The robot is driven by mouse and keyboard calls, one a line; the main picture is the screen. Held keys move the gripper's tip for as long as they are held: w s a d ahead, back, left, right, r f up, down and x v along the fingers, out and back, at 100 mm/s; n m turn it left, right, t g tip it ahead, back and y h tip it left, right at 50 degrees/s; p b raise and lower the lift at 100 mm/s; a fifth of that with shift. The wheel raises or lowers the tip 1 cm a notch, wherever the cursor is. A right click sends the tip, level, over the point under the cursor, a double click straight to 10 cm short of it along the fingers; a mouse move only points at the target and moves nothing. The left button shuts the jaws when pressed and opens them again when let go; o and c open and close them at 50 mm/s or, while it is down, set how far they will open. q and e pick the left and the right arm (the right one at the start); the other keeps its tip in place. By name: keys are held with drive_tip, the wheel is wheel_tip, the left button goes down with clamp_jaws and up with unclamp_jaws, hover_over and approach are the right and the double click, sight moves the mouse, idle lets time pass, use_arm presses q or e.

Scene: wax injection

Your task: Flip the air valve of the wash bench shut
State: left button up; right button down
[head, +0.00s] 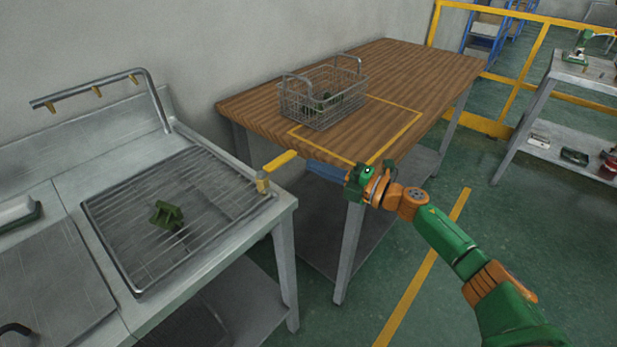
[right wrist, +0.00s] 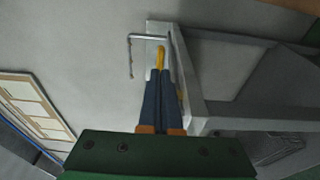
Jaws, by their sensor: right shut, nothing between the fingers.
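The wash bench (head: 150,108) is a grey metal bench at the left in the head view, with a slatted grate and a bent pipe with several yellow nozzles. The air valve's yellow lever (head: 280,160) sits on a small brass body (head: 262,183) at the bench's right corner and points right, away from the bench. The lever also shows in the right wrist view (right wrist: 160,58), just beyond the fingertips. My right gripper (head: 308,164) is shut and empty, with its blue fingertips close to the lever's end; I cannot tell if they touch. My left gripper is not in view.
A green wax part (head: 166,215) lies on the grate (head: 110,225). A wooden table (head: 400,68) behind holds a wire basket (head: 345,72) with green parts inside. A shelf cart (head: 570,75) stands at the far right. The floor between is clear.

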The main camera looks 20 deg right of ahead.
drive_tip(key=s+d+b, duration=0.3)
drive_tip(key=d, duration=0.6)
drive_tip(key=shift+d+b, duration=0.2)
drive_tip(key=shift+b, duration=0.1)
drive_tip(key=shift+s, duration=0.1)
